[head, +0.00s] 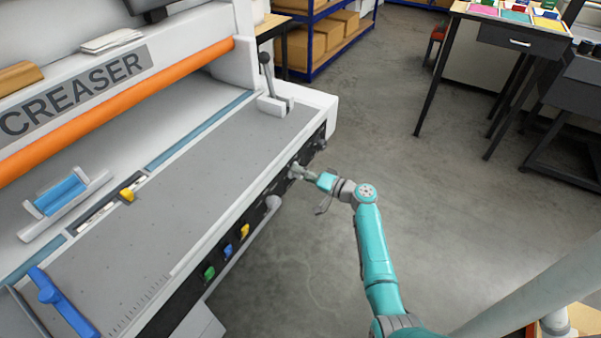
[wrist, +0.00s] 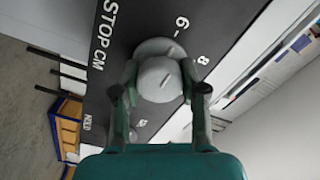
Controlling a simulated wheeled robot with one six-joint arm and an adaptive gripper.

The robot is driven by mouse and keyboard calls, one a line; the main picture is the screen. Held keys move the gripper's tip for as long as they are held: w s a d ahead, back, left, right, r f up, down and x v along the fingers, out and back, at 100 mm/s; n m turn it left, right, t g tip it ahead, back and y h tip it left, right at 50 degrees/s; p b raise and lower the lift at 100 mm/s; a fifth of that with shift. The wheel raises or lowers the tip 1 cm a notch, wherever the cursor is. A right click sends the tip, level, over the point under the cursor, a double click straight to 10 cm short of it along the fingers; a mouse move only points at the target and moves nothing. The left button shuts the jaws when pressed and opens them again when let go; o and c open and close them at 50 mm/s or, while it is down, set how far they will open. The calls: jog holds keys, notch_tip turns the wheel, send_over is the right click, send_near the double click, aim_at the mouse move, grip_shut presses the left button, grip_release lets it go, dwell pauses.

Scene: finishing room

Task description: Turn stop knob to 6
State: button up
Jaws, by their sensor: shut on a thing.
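The stop knob (wrist: 160,80) is a round grey dial on the dark panel (wrist: 120,50) marked "STOP CM". My gripper (wrist: 159,86) is shut on the knob, one finger on each side. In the head view my gripper (head: 298,172) is at the front panel of the creaser (head: 215,170). The knob is too small and covered there to read.
A grey lever (head: 267,72) stands at the far end. The floor right of the machine is clear.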

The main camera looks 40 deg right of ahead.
dwell(0.3)
jog(key=shift+f, duration=0.1)
jog(key=o, duration=1.2)
jog(key=shift+c, duration=0.2)
jog(key=v, duration=1.2)
